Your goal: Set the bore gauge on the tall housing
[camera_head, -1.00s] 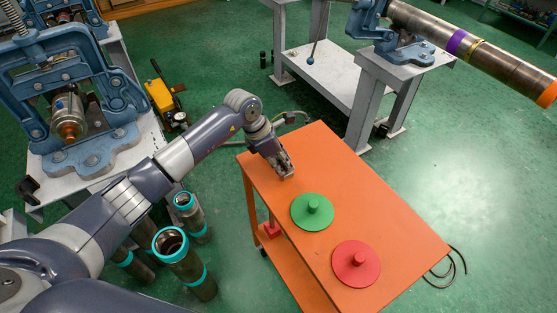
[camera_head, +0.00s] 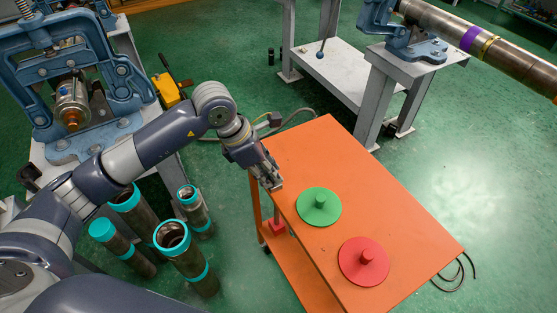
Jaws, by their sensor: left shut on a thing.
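My left gripper (camera_head: 272,182) is at the left edge of the orange table. It is shut on a small grey thing, mostly hidden by the fingers, and I cannot tell if it is the bore gauge. Several dark metal cylinders with teal bands stand on the floor left of the table. A front one (camera_head: 184,262) and a smaller one (camera_head: 197,215) have open tops; another (camera_head: 124,243) has a teal top. I cannot tell which is the tall housing. A green disc (camera_head: 308,213) and a red disc (camera_head: 355,271), each with a knob, lie on the table. My right gripper is not in view.
The orange table (camera_head: 400,225) has free room on its right half. A blue vise (camera_head: 75,145) stands behind the cylinders, with a yellow pump (camera_head: 166,92) nearby. A long pipe (camera_head: 512,60) is held in another vise at the top right.

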